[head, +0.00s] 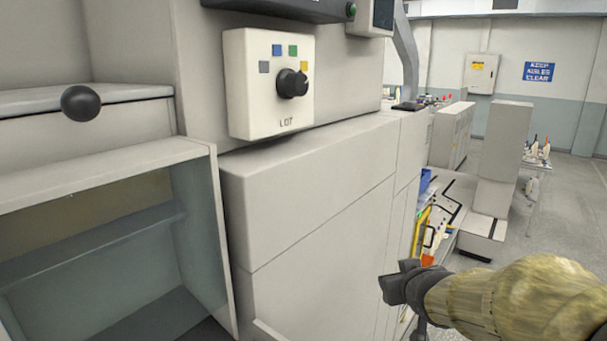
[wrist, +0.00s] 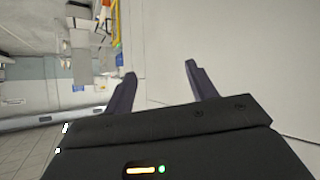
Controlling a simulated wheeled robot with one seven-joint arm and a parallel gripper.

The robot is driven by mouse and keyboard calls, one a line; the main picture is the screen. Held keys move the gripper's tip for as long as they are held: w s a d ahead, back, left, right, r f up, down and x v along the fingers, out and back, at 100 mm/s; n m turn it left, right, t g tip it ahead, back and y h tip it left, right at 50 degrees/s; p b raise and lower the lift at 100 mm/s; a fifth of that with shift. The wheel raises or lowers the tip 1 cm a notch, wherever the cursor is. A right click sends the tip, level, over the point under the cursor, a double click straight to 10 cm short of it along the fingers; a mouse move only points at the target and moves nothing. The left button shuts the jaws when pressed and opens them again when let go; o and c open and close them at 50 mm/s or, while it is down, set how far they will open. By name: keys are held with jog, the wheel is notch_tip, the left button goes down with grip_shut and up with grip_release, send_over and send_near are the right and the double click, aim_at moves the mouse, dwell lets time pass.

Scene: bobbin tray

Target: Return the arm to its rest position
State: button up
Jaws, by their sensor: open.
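My gripper (head: 400,284) is at the lower right of the head view, beside the right end of the grey machine (head: 325,235). In the wrist view my gripper (wrist: 160,80) shows two dark fingers spread apart with nothing between them. A pale machine panel (wrist: 235,50) fills the right of the wrist view behind the fingers. My arm, in a mottled tan sleeve, enters from the right edge of the head view.
A dial box (head: 270,85) marked LOT, with a black knob (head: 291,83), sits on the machine. A clear-fronted compartment (head: 110,235) and a black ball handle (head: 81,103) are at left. Yellow and blue items (head: 421,220) lie behind my gripper. Open floor (head: 575,215) is at right.

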jog(key=s+a+f+g+b, duration=0.1)
jog(key=s+f+g, duration=0.3)
jog(key=s+f, duration=0.4)
jog(key=s+a+f+m+g+b, duration=0.1)
jog(key=s+a+f+g, duration=0.2)
jog(key=s+f+g, duration=0.2)
jog(key=s+f, duration=0.3)
jog(key=f, duration=0.2)
jog(key=shift+a+f+m, duration=0.2)
jog(key=shift+a+m, duration=0.05)
jog(key=shift+m, duration=0.05)
dwell(0.7)
